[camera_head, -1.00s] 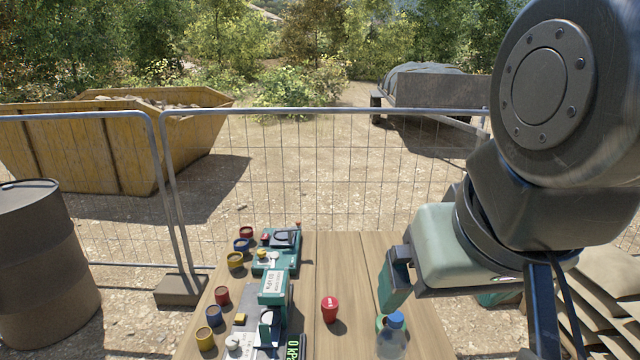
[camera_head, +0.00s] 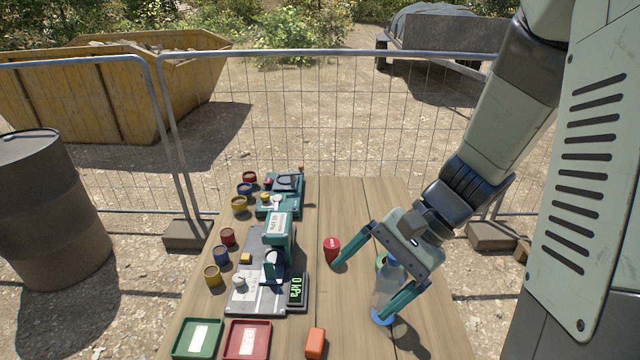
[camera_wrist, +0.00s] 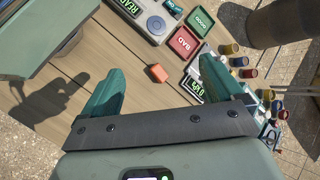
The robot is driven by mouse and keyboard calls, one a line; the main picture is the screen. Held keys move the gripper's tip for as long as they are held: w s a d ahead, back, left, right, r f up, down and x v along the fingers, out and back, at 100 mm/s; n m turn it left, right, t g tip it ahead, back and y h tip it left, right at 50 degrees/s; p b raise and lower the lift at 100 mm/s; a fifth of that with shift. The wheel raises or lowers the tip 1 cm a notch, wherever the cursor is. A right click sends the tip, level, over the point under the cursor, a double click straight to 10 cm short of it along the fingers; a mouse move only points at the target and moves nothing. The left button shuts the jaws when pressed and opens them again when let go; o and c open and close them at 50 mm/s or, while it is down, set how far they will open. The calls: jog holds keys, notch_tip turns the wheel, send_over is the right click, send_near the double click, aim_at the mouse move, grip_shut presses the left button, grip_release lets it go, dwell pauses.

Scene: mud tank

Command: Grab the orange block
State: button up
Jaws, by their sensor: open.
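The orange block (camera_head: 315,343) lies on the wooden table near the bottom edge of the head view, right of the red tray. In the wrist view the orange block (camera_wrist: 157,73) is on the planks, between my two fingers in the picture and beyond them. My gripper (camera_head: 358,292) is open and empty above the table, farther back and to the right of the block in the head view. Both teal fingers of my gripper (camera_wrist: 155,85) show in the wrist view, spread apart. Nothing covers the block.
Green (camera_head: 197,338) and red (camera_head: 247,340) trays and a gauge device (camera_head: 262,275) are left of the block.

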notch_tip(320, 180, down, 9)
jog(key=w+m+t+y, duration=0.1)
jog(key=w+m+y, duration=0.2)
jog(key=m, duration=0.3)
jog(key=m+t+y, duration=0.2)
jog(key=m+t, duration=0.2)
jog(key=m, duration=0.3)
send_near(315, 339)
jog(key=shift+s+d+r, duration=0.15)
jog(key=shift+d+r, duration=0.1)
jog(key=shift+d, duration=0.05)
jog(key=shift+a+f, duration=0.25)
jog(key=shift+a, duration=0.05)
jog(key=x, duration=1)
jog(key=shift+f, duration=0.1)
jog(key=c, duration=1.1)
jog(key=shift+o, duration=0.2)
